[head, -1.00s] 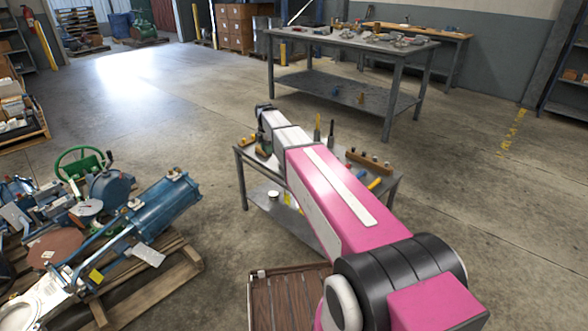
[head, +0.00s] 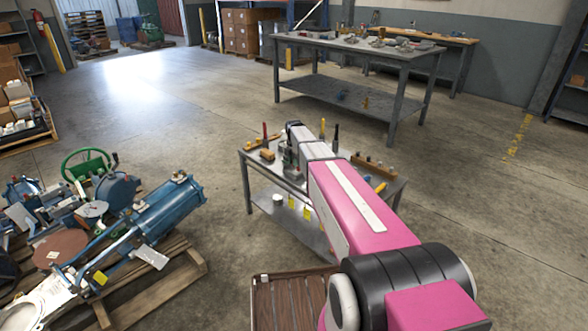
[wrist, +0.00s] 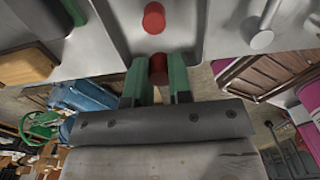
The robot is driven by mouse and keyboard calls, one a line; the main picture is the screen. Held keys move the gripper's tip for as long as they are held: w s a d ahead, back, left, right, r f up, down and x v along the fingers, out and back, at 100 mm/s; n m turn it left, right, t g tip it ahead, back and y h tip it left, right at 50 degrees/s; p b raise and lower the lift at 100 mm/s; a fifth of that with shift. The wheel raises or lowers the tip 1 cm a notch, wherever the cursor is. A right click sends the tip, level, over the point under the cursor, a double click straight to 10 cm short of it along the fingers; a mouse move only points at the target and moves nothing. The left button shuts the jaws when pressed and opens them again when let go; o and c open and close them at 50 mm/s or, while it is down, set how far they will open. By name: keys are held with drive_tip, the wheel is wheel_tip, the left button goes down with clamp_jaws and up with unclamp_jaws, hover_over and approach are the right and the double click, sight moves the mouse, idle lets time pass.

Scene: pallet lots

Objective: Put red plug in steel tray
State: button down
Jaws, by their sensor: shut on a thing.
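In the wrist view my gripper (wrist: 157,85) has green fingers shut on a dark red plug (wrist: 158,68). The held plug sits between the fingertips, partly hidden by them. Beyond it is a grey, shallow-walled steel tray (wrist: 120,22). A brighter red round shape (wrist: 154,18) shows within the tray; I cannot tell whether it is another plug or a reflection. The fingertips are at the tray's near edge in this view; their height above it is unclear. In the head view my gripper (head: 290,158) is small and partly hidden over the work table (head: 318,186), and the held plug cannot be made out.
A wooden block (wrist: 28,65) lies beside the tray. Upright tools and a wooden rack (head: 373,166) stand on the same table. A pallet with blue machinery (head: 150,215) is at the left. A larger grey table (head: 355,50) stands behind, with open floor between.

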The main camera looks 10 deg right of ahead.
drive_tip(key=shift+f, duration=1.9)
drive_tip(key=shift+f, duration=0.15)
drive_tip(key=c, duration=1)
unclamp_jaws()
drive_tip(key=shift+c, duration=0.2)
